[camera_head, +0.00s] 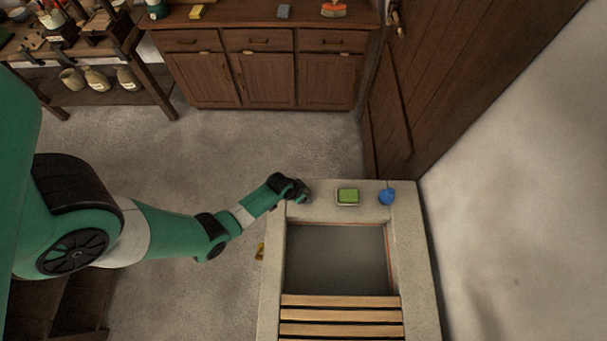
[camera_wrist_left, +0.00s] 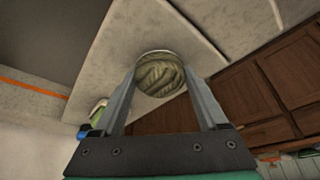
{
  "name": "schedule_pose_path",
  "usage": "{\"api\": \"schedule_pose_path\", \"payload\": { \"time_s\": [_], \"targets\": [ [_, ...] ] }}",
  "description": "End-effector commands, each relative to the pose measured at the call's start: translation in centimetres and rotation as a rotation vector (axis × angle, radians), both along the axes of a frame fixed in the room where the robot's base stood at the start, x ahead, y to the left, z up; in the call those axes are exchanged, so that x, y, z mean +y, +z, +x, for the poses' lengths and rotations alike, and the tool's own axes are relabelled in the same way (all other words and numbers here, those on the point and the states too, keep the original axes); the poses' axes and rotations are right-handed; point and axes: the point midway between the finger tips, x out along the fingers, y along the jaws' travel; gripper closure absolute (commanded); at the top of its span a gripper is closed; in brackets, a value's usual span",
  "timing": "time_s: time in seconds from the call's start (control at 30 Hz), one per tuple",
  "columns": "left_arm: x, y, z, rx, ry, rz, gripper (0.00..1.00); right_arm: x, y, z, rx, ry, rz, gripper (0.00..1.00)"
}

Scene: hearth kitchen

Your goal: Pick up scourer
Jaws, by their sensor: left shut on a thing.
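The scourer (camera_wrist_left: 160,76) shows in the left wrist view as a round, woven, grey-green pad between my fingers. My left gripper (camera_wrist_left: 158,84) is shut on it, one finger on each side. In the head view my left gripper (camera_head: 304,194) is at the back left corner of the stone sink (camera_head: 271,270). The scourer is small and dark there, mostly hidden by the gripper. I cannot tell whether it still touches the stone rim. My right gripper is not in view.
On the sink's back rim are a green sponge-like block (camera_head: 348,196) and a blue round item (camera_head: 387,196) to the right. Wooden slats (camera_head: 340,316) cross the basin's front. A wooden cabinet (camera_head: 270,75) stands at the back, and a wooden door (camera_head: 450,80) at the right.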

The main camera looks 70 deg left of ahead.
Motion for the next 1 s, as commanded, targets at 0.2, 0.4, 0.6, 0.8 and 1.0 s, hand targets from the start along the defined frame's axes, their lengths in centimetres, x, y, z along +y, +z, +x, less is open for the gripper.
{"api": "schedule_pose_path", "payload": {
  "time_s": [0.2, 0.4, 0.6, 0.8, 1.0],
  "targets": [
    [0.0, 0.0, 0.0, 0.000, 0.000, 0.000, 0.86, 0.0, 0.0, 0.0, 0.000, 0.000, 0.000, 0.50],
    [0.0, 0.4, 0.0, -0.001, 0.000, 0.000, 0.86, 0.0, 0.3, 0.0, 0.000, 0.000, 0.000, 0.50],
    [0.0, 3.1, 0.0, -0.002, 0.000, 0.001, 0.86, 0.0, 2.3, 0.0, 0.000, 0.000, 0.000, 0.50],
    [-2.5, 7.9, -1.7, 0.002, -0.005, -0.001, 0.86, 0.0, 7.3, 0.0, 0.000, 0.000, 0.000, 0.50],
    [-7.0, 11.2, -4.7, 0.003, -0.009, -0.001, 0.86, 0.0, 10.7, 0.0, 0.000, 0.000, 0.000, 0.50]
  ]
}}
